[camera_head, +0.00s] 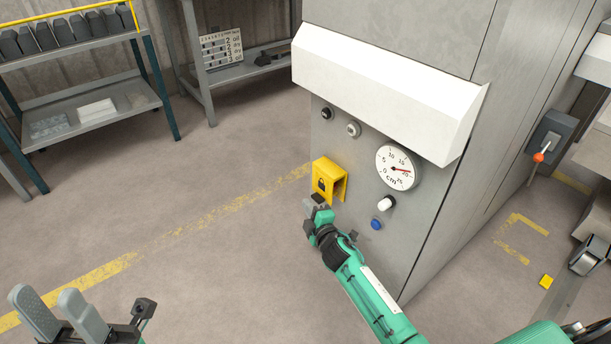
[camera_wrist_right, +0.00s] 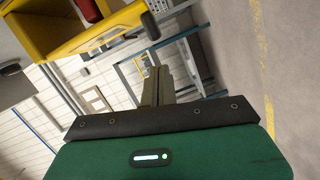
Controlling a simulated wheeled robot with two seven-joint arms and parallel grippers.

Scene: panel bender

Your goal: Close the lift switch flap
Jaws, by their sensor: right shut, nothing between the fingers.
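The yellow lift switch flap (camera_head: 322,177), marked with a black padlock sign, stands out from the grey machine panel. Its side toward the panel looks open. In the right wrist view its yellow body (camera_wrist_right: 95,40) fills the upper left, with a red part (camera_wrist_right: 88,9) showing inside. My right gripper (camera_head: 314,203) is just below the flap's lower edge, shut and empty. Its fingers (camera_wrist_right: 157,85) also show in the right wrist view, close to the yellow rim; I cannot tell if they touch. My left gripper (camera_head: 44,294) is open and empty at the lower left, far from the flap.
The panel bears a round dial (camera_head: 398,167), a white knob (camera_head: 386,203), a blue button (camera_head: 377,223) and two small knobs above. A white sloping cover (camera_head: 390,85) juts out over them. A shelf rack (camera_head: 90,105) stands at the back left. The floor between is clear.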

